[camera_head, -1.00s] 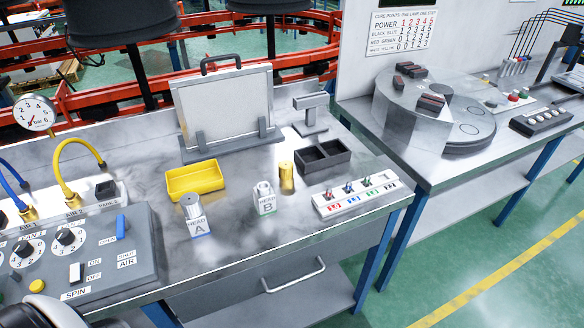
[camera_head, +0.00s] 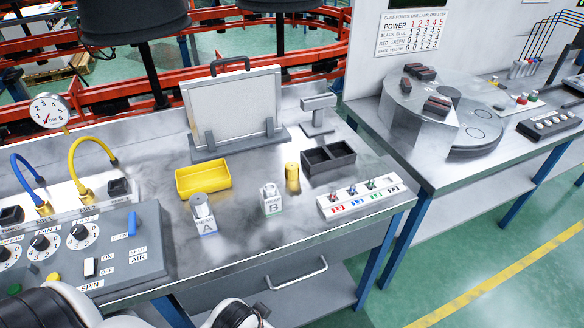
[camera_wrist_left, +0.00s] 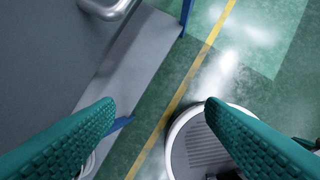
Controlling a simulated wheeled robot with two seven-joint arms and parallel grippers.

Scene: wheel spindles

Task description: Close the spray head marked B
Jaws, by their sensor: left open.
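The spray head marked B (camera_head: 270,196) stands on the grey metal bench, a small pale block with a B label on its front. Whether its top is open or shut is too small to tell. The spray head marked A (camera_head: 202,208) stands to its left, with a round grey top. My left gripper (camera_wrist_left: 160,104) is open and empty in the left wrist view, its two teal fingers wide apart over the floor and bench side. White parts of my arm show at the bottom edge of the head view, well short of head B. My right gripper is not seen.
A yellow tray (camera_head: 204,180) lies behind the heads. A brass cylinder (camera_head: 292,176) stands just right of head B, with a black two-part bin (camera_head: 328,158) beyond. A white strip of switches (camera_head: 359,196) lies to the right. A control panel (camera_head: 110,250) fills the left front.

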